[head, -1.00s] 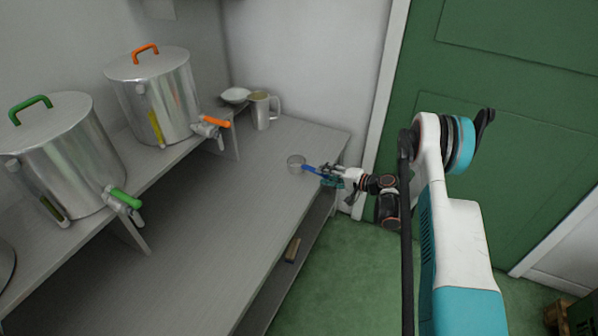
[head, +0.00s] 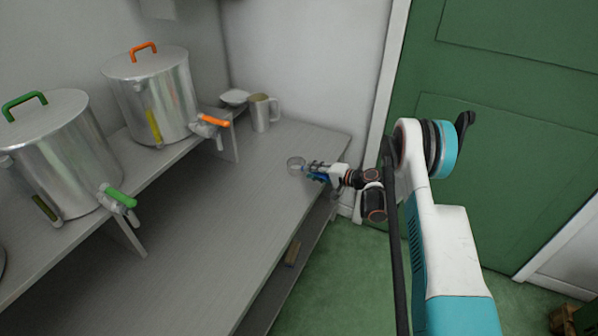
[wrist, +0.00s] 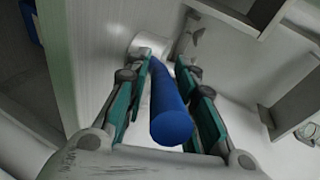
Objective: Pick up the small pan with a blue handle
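The small pan (head: 295,163) stands near the right edge of the grey counter in the head view, its blue handle pointing right toward my gripper (head: 315,169). In the wrist view the blue handle (wrist: 171,112) lies between the two teal-padded fingers of my gripper (wrist: 173,85). The fingers are open, with a gap on each side of the handle. The pan's pale body (wrist: 150,46) shows beyond the fingertips. In the head view my gripper covers most of the handle.
A metal jug (head: 262,112) and a white bowl (head: 235,97) stand behind the pan by the wall. Two steel vats with orange (head: 150,95) and green (head: 60,150) handles stand on a raised shelf at left. A brown block (head: 292,253) lies on the lower shelf. The counter's middle is clear.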

